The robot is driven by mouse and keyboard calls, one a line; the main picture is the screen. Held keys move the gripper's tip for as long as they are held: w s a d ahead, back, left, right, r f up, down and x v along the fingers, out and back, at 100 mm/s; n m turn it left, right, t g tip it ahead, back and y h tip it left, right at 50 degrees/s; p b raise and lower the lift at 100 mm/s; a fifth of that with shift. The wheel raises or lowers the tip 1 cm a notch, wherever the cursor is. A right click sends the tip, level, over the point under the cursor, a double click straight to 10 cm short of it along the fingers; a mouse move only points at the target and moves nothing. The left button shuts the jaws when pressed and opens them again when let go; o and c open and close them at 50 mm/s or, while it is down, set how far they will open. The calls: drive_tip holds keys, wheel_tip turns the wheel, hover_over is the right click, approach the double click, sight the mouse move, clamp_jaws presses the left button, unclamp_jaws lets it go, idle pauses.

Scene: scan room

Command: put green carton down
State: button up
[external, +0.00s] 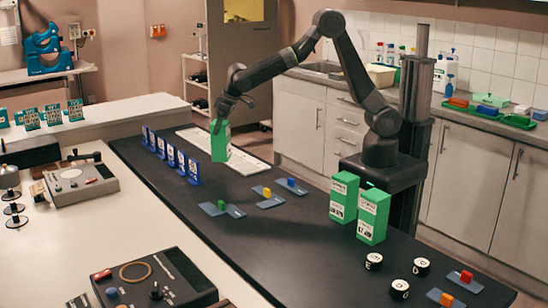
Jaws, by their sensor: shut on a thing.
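A green carton (220,144) with a white printed label hangs below my gripper (221,118), over the black tabletop (200,236). My gripper is shut on the carton near its top. The carton is about upright, slightly tilted. It appears to be above the table, near a white slatted panel, but I cannot tell the exact gap underneath. Two similar green cartons, one (343,198) behind and one (373,216) in front, stand upright on the black tabletop beside my arm's base.
Several blue cards (170,155) stand in a row left of the held carton. Grey-blue plates (270,202) with small coloured blocks lie in front of it. Black-and-white round pieces (374,261) and control boxes (150,285) are nearer the camera.

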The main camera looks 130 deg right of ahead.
sight(221, 141)
drive_tip(key=shift+f+p, duration=0.4)
drive_tip(key=shift+f, duration=3)
drive_tip(key=o, duration=1.1)
drive_tip(key=shift+f, duration=0.15)
drive_tip(key=o, duration=0.5)
drive_tip(key=shift+c, duration=0.2)
drive_tip(key=shift+r, duration=0.35)
drive_tip(key=b+v, duration=0.1)
drive_tip(key=v, duration=1.1)
drive_tip(key=shift+d, duration=0.1)
